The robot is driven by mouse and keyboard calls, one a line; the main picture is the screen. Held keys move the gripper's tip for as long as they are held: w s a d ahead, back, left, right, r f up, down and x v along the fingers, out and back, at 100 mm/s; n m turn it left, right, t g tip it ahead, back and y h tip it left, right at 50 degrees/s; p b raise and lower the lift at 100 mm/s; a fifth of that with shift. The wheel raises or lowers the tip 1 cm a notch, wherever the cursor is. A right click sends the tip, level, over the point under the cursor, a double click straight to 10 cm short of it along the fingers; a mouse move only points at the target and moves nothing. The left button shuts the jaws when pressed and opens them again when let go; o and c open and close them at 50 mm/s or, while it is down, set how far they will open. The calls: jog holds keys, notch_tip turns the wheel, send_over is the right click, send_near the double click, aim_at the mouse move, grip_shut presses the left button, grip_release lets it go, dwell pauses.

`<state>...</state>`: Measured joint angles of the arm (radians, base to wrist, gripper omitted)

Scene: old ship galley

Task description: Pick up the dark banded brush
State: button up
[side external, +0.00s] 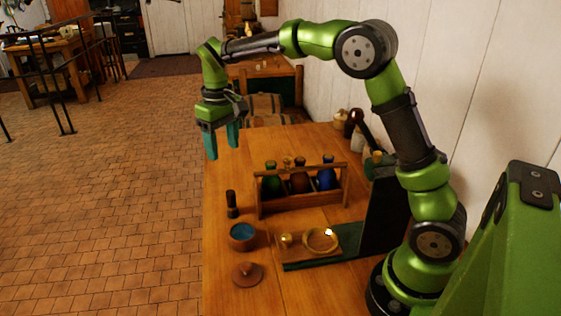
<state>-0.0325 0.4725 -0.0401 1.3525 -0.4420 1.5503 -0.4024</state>
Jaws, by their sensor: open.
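The dark banded brush (232,204) appears to be the small dark upright piece near the left edge of the wooden table. It is narrow at the top and wider below; its bands are too small to make out clearly. My gripper (222,146) is open and empty, with its teal fingers pointing down. It hangs above and behind the brush, near the table's far left edge, clear of it.
Right of the brush stands a wooden carrier (302,205) with coloured bottles. In front are a blue-filled bowl (243,237), a brown lidlike piece (247,273) and a wooden tray (292,252). Jars (341,121) stand by the wall. The table's left edge is close.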

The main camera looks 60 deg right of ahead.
aim_at(230, 192)
jog(key=f, duration=1.1)
jog(key=shift+s+f, duration=0.2)
jog(key=shift+f, duration=0.15)
jog(key=f, duration=0.5)
jog(key=shift+d+f, duration=0.1)
jog(key=shift+d, duration=0.1)
jog(key=shift+w, duration=0.1)
grip_shut()
